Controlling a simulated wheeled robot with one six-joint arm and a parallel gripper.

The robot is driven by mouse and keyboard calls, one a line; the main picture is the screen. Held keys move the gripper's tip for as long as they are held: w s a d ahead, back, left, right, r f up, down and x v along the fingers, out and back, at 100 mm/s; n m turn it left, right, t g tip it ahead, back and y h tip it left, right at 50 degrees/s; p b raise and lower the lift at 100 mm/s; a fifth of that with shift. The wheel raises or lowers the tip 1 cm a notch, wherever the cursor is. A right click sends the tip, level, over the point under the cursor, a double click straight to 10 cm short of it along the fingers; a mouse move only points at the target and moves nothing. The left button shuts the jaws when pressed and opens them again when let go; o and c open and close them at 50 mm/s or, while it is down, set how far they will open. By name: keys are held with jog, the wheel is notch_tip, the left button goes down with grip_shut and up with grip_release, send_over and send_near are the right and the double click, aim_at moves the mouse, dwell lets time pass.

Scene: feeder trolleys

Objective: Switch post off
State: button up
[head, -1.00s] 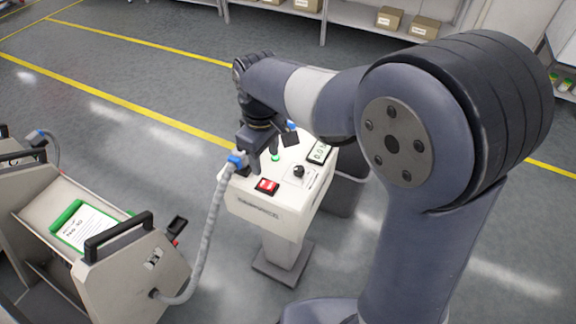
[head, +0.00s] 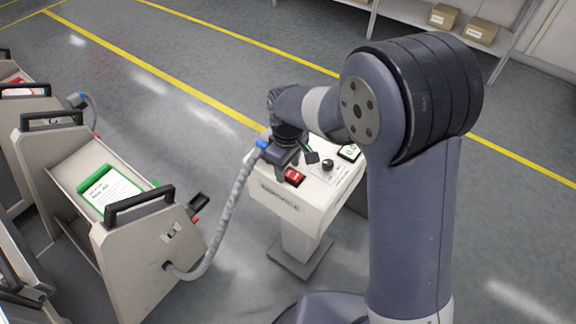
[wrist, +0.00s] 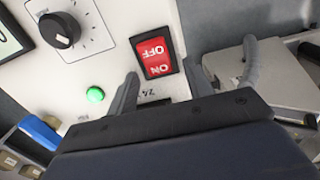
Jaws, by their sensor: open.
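The white post (head: 318,194) stands in the middle of the head view, on a grey foot. Its red rocker switch (head: 294,177), marked ON and OFF, is on the top panel near the front edge. The switch shows large in the wrist view (wrist: 155,54). A green lamp (wrist: 95,95) looks lit. A black knob (wrist: 60,30) with a dial sits beside it. My gripper (wrist: 163,80) is open and empty, its two fingertips on either side of the switch's near end in the picture. I cannot tell whether they touch the panel.
A grey hose (head: 228,215) with a blue plug (head: 262,144) runs from the trolley (head: 150,255) on the left to the post. More trolleys stand farther left. Shelves with boxes (head: 443,16) are at the back. The floor behind the post is clear.

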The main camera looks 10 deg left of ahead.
jog(key=shift+f, duration=0.15)
jog(key=shift+c, duration=0.2)
jog(key=c, duration=1)
jog(key=shift+o, duration=0.2)
jog(key=y+b, duration=0.1)
jog(key=b, duration=0.2)
jog(key=shift+d+f+t+y+b, duration=0.15)
jog(key=shift+d+t+y+b, duration=0.15)
jog(key=shift+t+y, duration=0.1)
jog(key=b, duration=0.1)
jog(key=y+b, duration=0.1)
jog(key=b, duration=0.1)
jog(key=shift+s+d+t+y, duration=0.1)
jog(key=shift+d+t+y, duration=0.05)
jog(key=shift+t+y, duration=0.15)
jog(key=shift+s+r+y+b, duration=0.1)
jog(key=shift+r+y+b, duration=0.2)
jog(key=shift+b, duration=0.55)
jog(key=shift+o, duration=0.2)
jog(key=shift+r, duration=0.1)
jog(key=shift+c, duration=0.2)
